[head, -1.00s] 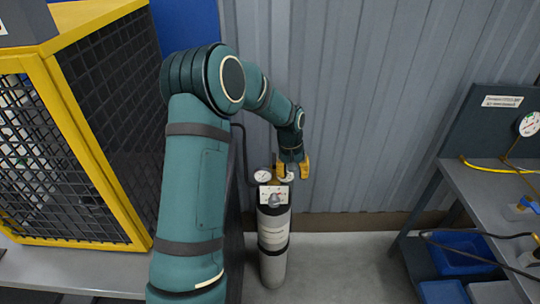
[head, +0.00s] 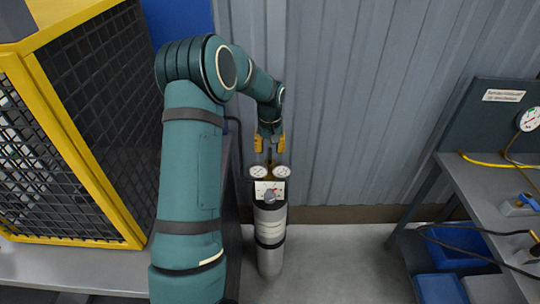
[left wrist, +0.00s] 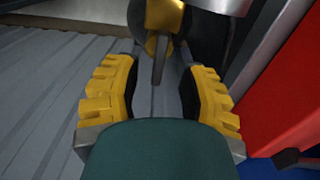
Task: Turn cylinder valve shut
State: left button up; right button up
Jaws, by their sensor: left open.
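The grey gas cylinder (head: 270,258) stands upright on the floor near the wall. A pale panel (head: 263,187) with a grey knob (head: 270,196) and two round gauges (head: 258,172) sits at its top. My left gripper (head: 270,144) is open above and behind the gauges, its yellow fingers apart. In the left wrist view a brass fitting with a thin grey stem (left wrist: 160,58) shows between and just beyond the open fingers (left wrist: 158,78). I cannot tell whether either finger touches it. The valve is mostly hidden in the head view. My right gripper is not in view.
A yellow-framed mesh cage (head: 85,150) stands at left. A corrugated wall (head: 340,110) is behind the cylinder. At right is a grey bench (head: 480,185) with a gauge (head: 528,120), hoses and blue bins (head: 440,288) below. The floor right of the cylinder is clear.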

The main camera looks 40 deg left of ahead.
aim_at(270, 153)
pick_arm(q)
jog(key=shift+f, duration=1.55)
grip_shut()
